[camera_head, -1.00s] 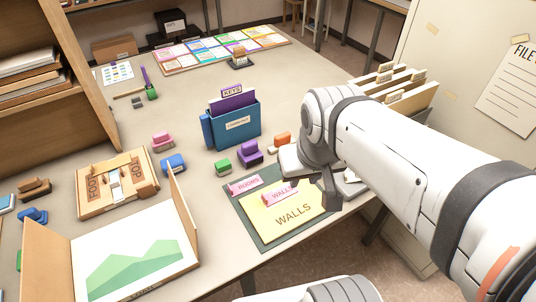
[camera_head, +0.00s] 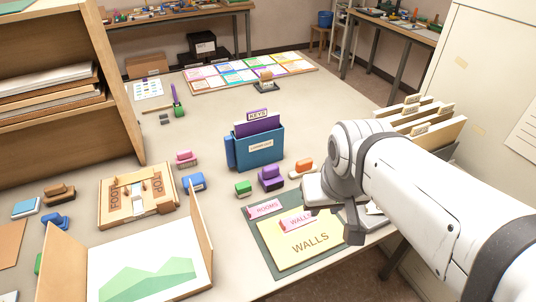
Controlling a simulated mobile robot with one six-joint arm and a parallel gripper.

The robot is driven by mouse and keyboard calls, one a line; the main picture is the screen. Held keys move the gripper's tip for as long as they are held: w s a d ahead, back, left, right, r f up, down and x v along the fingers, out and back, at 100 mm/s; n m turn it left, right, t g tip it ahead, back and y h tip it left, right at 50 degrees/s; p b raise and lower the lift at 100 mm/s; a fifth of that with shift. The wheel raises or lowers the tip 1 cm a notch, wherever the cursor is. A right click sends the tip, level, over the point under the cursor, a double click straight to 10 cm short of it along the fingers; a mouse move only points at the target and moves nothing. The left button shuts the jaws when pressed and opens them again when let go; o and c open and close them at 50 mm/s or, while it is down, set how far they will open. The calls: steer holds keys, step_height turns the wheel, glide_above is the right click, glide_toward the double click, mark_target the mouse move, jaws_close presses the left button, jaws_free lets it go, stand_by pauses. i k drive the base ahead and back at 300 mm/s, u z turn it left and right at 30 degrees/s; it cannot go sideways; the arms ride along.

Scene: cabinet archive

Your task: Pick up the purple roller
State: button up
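A small purple block-shaped piece with a raised top (camera_head: 270,178), which looks like the purple roller, stands on the table in front of the blue file box. A green block is just left of it and an orange-and-white piece is to its right. My gripper (camera_head: 354,236) hangs to the right of the purple piece, by the right edge of the yellow WALLS folder. It is apart from the purple piece. The fingers are seen from the side and are partly hidden by my wrist, so their opening does not show.
The blue box (camera_head: 258,150) with a KEYS tab stands behind the purple piece. The green block (camera_head: 243,188) and orange-and-white piece (camera_head: 302,167) flank it closely. The WALLS folder (camera_head: 290,256) lies in front. A picture stand (camera_head: 140,265) is at front left. The table beyond the box is mostly clear.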

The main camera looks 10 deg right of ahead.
mark_target(270, 178)
steer(key=u, duration=1.45)
steer(key=k, duration=1.05)
steer(key=z, duration=0.8)
steer(key=i, duration=1)
